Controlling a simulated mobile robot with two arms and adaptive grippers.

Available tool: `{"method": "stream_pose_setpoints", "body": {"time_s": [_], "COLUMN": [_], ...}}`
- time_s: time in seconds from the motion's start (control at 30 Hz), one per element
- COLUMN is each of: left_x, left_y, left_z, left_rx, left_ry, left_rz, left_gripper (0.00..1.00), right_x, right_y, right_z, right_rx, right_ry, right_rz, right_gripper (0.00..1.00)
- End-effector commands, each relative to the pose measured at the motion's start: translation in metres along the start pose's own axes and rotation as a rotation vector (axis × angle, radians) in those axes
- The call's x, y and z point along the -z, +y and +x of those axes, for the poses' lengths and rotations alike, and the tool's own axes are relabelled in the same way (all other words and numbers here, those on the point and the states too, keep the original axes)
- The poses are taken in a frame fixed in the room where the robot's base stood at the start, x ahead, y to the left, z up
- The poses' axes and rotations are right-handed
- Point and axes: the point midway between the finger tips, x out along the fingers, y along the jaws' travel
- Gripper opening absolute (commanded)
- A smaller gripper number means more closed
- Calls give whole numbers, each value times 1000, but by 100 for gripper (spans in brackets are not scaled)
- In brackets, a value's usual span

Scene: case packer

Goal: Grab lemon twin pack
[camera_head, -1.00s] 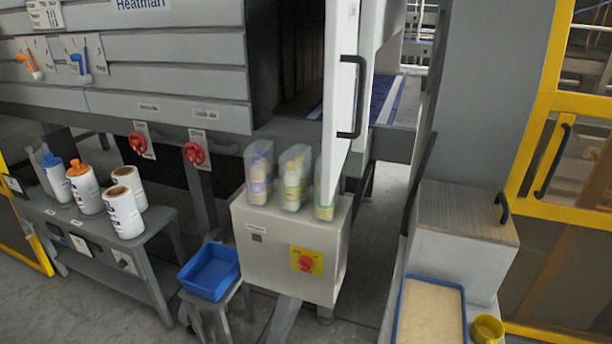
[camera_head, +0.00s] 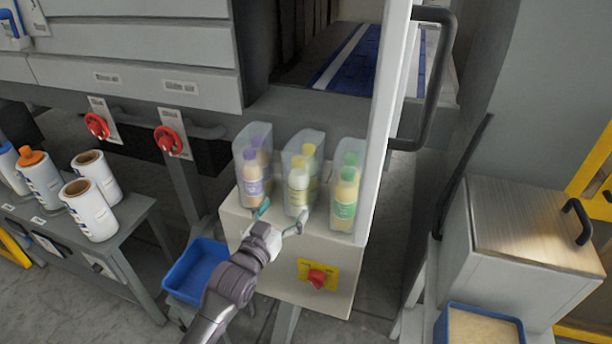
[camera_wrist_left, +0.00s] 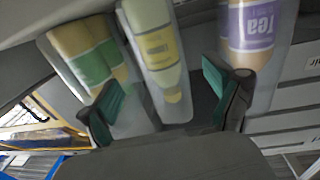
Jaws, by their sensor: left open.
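The lemon twin pack (camera_head: 302,178), with yellow caps and yellow labels in a clear sleeve, stands in the middle on the beige cabinet. The purple-capped pack (camera_head: 252,170) is to its left and the green-capped pack (camera_head: 346,190) to its right. My left gripper (camera_head: 281,218) is open and empty, just in front of the lemon pack and low. In the left wrist view the lemon pack (camera_wrist_left: 156,50) lies between and beyond the open fingers (camera_wrist_left: 163,105), with the green and purple packs on either side. My right gripper is not in view.
The beige cabinet (camera_head: 240,232) carries a red switch on its front. An open white door (camera_head: 387,110) stands close to the green pack. A blue bin (camera_head: 200,268) is at lower left, and white bottles stand on a side table (camera_head: 140,208).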

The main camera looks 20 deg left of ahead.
Motion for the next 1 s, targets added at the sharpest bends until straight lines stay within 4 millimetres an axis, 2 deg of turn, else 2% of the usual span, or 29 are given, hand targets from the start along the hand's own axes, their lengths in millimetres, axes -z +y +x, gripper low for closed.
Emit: {"method": "stream_pose_setpoints", "body": {"time_s": [0.1, 0.23, 0.57, 0.8, 1.0], "left_x": [3, 2, 5, 3, 2], "left_y": [0, 0, 0, 0, 0], "left_z": [27, 49, 77, 108, 114], "left_rx": [0, 1, 0, 1, 0], "left_ry": [2, 1, 0, -1, 0], "left_rz": [1, 1, 1, 1, 1], "left_gripper": [91, 91, 91, 91, 91], "right_x": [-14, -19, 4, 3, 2], "right_y": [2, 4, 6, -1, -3], "right_z": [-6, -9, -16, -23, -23], "right_rx": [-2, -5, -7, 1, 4], "right_ry": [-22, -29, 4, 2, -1], "right_rz": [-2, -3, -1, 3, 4], "right_gripper": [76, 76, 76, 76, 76]}}
